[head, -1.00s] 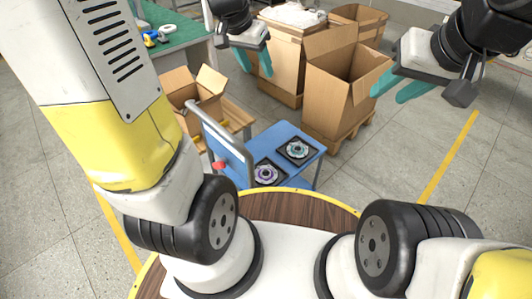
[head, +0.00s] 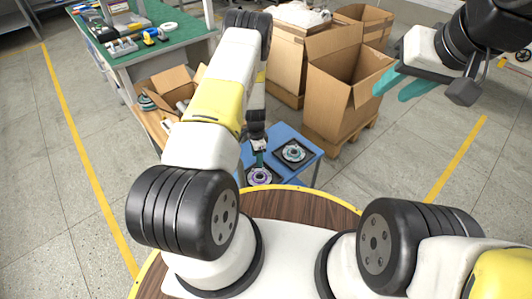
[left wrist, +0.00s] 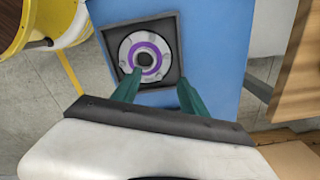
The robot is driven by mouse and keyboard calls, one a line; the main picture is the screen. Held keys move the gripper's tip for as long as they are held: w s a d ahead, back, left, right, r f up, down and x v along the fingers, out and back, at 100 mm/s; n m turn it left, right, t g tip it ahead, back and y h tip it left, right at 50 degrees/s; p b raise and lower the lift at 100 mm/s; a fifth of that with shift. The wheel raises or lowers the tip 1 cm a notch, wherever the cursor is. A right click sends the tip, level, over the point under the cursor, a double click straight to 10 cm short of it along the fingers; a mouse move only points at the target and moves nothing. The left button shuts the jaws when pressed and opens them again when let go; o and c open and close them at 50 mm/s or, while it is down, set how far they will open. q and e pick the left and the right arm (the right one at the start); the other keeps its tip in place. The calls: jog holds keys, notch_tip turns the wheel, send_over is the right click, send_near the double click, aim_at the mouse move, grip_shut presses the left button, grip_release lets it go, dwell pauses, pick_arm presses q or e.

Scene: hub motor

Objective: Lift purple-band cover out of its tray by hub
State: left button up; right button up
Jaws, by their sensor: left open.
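The purple-band cover (left wrist: 144,54) lies in its black square tray (left wrist: 178,28) on the blue cart top. In the left wrist view its purple ring surrounds a dark central hub. It also shows in the head view (head: 259,177), partly behind my left gripper (head: 258,150). My left gripper (left wrist: 157,84) is open, its two teal fingers apart and pointing toward the cover. The fingertips appear near the tray's lower side, with nothing between them; I cannot tell their height above it. My right gripper (head: 401,84) is raised at the upper right, over the floor; its teal fingers show apart.
A second black tray with a teal-ringed cover (head: 293,152) sits beside it on the blue cart (head: 309,169). A large open cardboard box (head: 344,88) stands behind the cart. A green workbench (head: 150,44) with tools is at the upper left.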

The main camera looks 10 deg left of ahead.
aim_at(258, 172)
pick_arm(q)
notch_tip(258, 172, down, 8)
jog(key=shift+w+d+f, duration=0.1)
dwell(0.4)
jog(key=shift+c, duration=0.4)
grip_shut()
